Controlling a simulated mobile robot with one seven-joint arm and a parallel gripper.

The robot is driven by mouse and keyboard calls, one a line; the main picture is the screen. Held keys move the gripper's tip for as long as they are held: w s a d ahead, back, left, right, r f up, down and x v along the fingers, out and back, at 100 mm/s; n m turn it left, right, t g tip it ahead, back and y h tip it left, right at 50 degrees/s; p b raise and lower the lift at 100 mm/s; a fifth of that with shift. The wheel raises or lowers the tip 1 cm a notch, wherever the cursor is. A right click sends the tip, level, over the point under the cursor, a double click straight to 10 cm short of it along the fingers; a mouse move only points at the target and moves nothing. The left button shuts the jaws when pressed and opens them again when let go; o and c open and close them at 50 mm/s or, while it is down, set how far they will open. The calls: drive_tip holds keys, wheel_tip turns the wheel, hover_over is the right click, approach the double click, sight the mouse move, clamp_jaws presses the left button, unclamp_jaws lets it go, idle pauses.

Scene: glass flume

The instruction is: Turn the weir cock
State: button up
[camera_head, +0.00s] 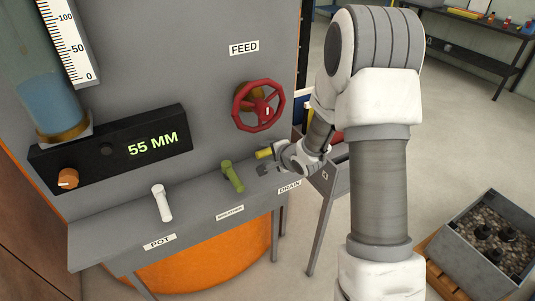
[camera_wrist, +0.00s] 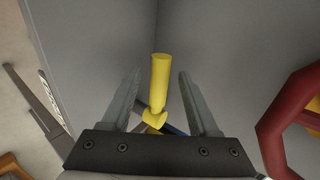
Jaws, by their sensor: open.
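Three lever cocks stand along the grey ledge: a white one (camera_head: 161,203) behind the POT label, a green one (camera_head: 232,176) behind a label too small to read, and a yellow one (camera_head: 264,153) near the DRAIN label. I cannot read the word weir on any label. My gripper (camera_head: 268,168) is open at the yellow cock. In the wrist view the yellow handle (camera_wrist: 159,85) stands between the two open fingers (camera_wrist: 160,75), with a gap on each side. Part of the yellow cock's base is hidden by my gripper.
A red handwheel (camera_head: 258,106) sits on the panel under the FEED label, and shows close at the right in the wrist view (camera_wrist: 290,115). A black display box (camera_head: 110,148) reads 55 MM and carries an orange knob (camera_head: 68,179). A grey crate (camera_head: 485,240) stands on the floor.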

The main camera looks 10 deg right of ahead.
clamp_jaws()
idle(1.3)
